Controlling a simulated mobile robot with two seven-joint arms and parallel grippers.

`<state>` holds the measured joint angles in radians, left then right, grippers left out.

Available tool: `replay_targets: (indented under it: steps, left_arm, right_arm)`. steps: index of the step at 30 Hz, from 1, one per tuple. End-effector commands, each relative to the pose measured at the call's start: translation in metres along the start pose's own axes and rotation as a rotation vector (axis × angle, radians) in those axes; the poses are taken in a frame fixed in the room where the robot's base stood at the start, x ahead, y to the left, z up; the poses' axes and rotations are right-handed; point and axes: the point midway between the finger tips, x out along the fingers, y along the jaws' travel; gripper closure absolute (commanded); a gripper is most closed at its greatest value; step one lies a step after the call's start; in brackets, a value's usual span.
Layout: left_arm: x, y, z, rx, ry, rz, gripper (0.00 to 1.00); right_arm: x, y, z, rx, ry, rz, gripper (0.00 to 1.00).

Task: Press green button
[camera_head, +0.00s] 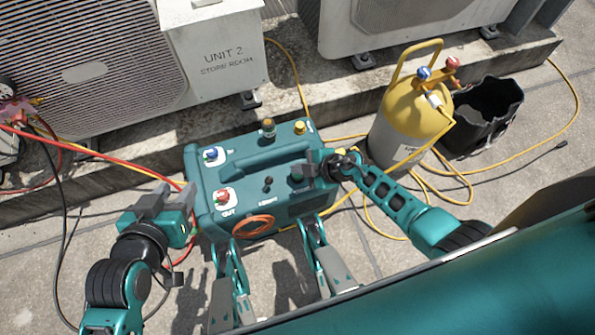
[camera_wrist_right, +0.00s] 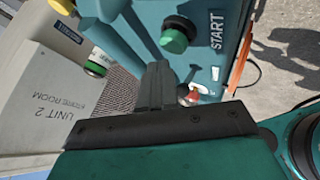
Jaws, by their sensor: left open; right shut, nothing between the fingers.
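The green button (camera_wrist_right: 175,38) is a round green cap on a dark collar beside the word START in the right wrist view. It sits on the teal recovery machine (camera_head: 240,182). In the head view I cannot make it out; my right gripper covers that part of the panel. My right gripper (camera_head: 303,173) is shut and empty over the machine's right side. Its fingertips (camera_wrist_right: 157,68) show just below the button in the right wrist view, seemingly apart from it; the depth gap is unclear. My left gripper (camera_head: 168,196) is open and empty left of the machine.
The machine's top has a blue knob (camera_head: 211,153), a red knob (camera_head: 223,196), a yellow cap (camera_head: 300,127) and a handle. A yellow-topped cylinder (camera_head: 408,115) and black bucket (camera_head: 483,112) stand right. Condenser units stand behind; hoses cross the floor.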

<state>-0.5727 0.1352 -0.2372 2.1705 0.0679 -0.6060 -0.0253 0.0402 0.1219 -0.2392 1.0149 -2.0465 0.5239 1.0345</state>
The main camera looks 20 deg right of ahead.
Motion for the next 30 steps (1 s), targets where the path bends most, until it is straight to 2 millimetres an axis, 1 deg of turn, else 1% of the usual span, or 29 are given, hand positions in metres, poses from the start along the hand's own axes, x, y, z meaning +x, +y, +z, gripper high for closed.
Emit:
replay_targets:
  steps: [9, 21, 30]
  left_arm:
    - [0.0013, -0.0007, -0.0043, 0.003, 0.009, -0.001, 0.57]
    - [0.0013, -0.0005, -0.0046, 0.003, 0.009, 0.0, 0.57]
    - [-0.0001, -0.0001, -0.0056, 0.003, 0.008, 0.0, 0.57]
  right_arm:
    - [0.0, 0.0, 0.0001, 0.0, 0.0, 0.0, 1.0]
    - [0.0, 0.0, 0.0002, 0.0, 0.0, 0.0, 1.0]
    - [0.0056, -0.0037, 0.0039, 0.0, 0.0, 0.0, 1.0]
